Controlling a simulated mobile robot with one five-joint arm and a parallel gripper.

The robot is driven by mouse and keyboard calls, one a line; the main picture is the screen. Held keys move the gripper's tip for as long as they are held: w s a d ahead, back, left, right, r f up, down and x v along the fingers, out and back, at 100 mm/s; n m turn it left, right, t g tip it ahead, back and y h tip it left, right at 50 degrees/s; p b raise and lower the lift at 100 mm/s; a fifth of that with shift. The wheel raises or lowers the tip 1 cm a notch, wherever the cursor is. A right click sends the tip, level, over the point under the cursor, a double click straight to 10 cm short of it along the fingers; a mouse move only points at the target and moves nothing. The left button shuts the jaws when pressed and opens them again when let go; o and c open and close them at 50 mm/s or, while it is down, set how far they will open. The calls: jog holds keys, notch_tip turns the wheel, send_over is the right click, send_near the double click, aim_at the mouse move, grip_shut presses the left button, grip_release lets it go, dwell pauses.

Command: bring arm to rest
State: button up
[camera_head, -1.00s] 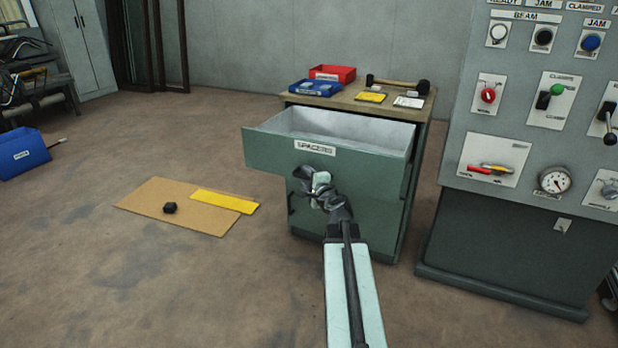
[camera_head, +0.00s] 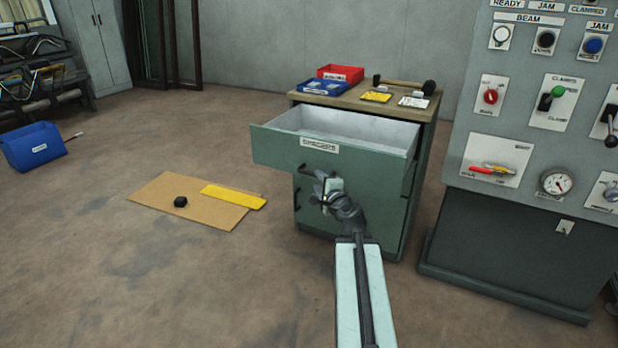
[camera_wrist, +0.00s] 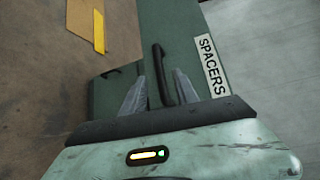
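My arm reaches forward in the head view, with my gripper (camera_head: 322,188) in front of the green cabinet, just below the handle (camera_head: 318,173) of its open top drawer (camera_head: 283,150). In the wrist view my gripper (camera_wrist: 161,76) has its two grey fingers apart, with nothing held. The dark drawer handle (camera_wrist: 160,62) shows between the fingertips, beside the "SPACERS" label (camera_wrist: 211,66). I cannot tell how much gap there is between fingers and handle. The drawer looks empty where its inside shows.
The cabinet top carries a red bin (camera_head: 341,74), a blue bin (camera_head: 323,88) and a mallet (camera_head: 428,88). A control panel (camera_head: 540,130) stands at right. A cardboard sheet (camera_head: 165,190) with a yellow strip and black block lies on the floor at left. Floor in front is clear.

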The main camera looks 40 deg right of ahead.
jog(key=w+a+f+n+g+y, duration=0.1)
jog(key=w+a+n+y, duration=0.2)
jog(key=a, duration=0.8)
jog(key=w+a+f+n+y, duration=0.2)
jog(key=w+a+n, duration=0.1)
jog(key=a, duration=0.7)
jog(key=w+a+f+n+g+y, duration=0.1)
jog(key=w+a+n+y, duration=0.2)
jog(key=a, duration=0.8)
jog(key=s+a+f+n+g+y, duration=0.1)
jog(key=s+a+f+n+g, duration=0.15)
jog(key=a, duration=0.35)
jog(key=s+a+f+n+g+y, duration=0.1)
jog(key=a+f+n+g, duration=0.15)
jog(key=a+f, duration=0.2)
jog(key=s+a+f+n+g+h, duration=0.2)
jog(key=s+a+f+n+g, duration=0.2)
jog(key=s+f+n, duration=0.25)
jog(key=s+d+f+n+g+h, duration=0.2)
jog(key=s+d+f+g+h, duration=0.15)
jog(key=s+d, duration=0.5)
notch_tip(320, 180, up, 37)
jog(key=s+a+g+p, duration=0.1)
jog(key=a+p, duration=0.1)
jog(key=p, duration=3.4)
jog(key=shift+s+p, duration=0.25)
jog(key=shift+p, duration=0.1)
jog(key=shift+d+n, duration=0.1)
jog(key=shift+n, duration=0.15)
